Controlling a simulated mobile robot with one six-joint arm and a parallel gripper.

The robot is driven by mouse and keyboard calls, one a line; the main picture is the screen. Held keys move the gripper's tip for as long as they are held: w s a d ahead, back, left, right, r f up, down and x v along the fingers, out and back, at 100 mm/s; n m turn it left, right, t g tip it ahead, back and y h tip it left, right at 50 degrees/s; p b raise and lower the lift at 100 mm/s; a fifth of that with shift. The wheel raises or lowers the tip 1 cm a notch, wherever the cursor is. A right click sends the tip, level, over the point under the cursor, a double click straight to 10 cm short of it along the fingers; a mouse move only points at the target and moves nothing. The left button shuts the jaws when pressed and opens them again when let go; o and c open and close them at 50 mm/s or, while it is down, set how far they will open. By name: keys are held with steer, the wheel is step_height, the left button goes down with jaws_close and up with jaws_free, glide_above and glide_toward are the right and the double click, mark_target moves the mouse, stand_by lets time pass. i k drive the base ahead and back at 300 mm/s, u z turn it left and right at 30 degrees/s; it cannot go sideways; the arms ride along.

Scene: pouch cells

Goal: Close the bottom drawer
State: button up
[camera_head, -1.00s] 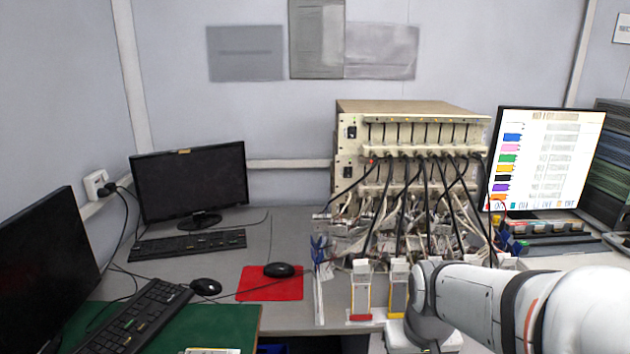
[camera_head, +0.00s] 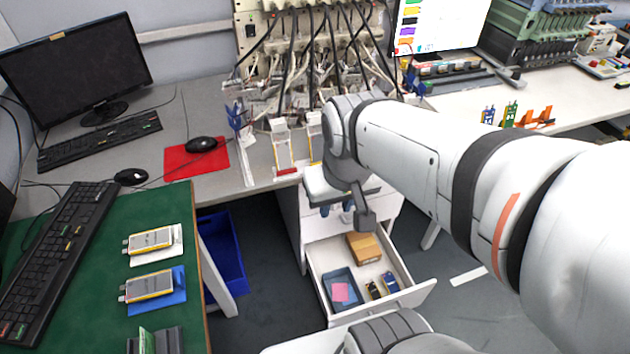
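The bottom drawer (camera_head: 404,294) of the white drawer unit (camera_head: 290,214) under the bench is pulled out, and I look down into it. It holds a brown box (camera_head: 364,248), a blue tray (camera_head: 329,281) with a pink pad, and a few small items (camera_head: 382,286). The drawers above it look shut, though my arm covers part of the unit. My gripper (camera_head: 349,212) points down in front of the unit, above the back part of the open drawer. It appears apart from the drawer front. Its fingers are partly hidden, so its opening is unclear.
A blue bin (camera_head: 222,252) stands on the floor left of the unit. A green-topped table (camera_head: 100,275) with pouch cells is at the left. The bench (camera_head: 215,185) edge overhangs the drawer unit. Open floor (camera_head: 480,305) lies right of the drawer.

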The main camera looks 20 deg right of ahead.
mark_target(329, 254)
steer(key=u, duration=0.1)
steer(key=k, duration=0.5)
steer(key=z, duration=0.75)
steer(key=i, duration=0.15)
steer(key=z, duration=0.25)
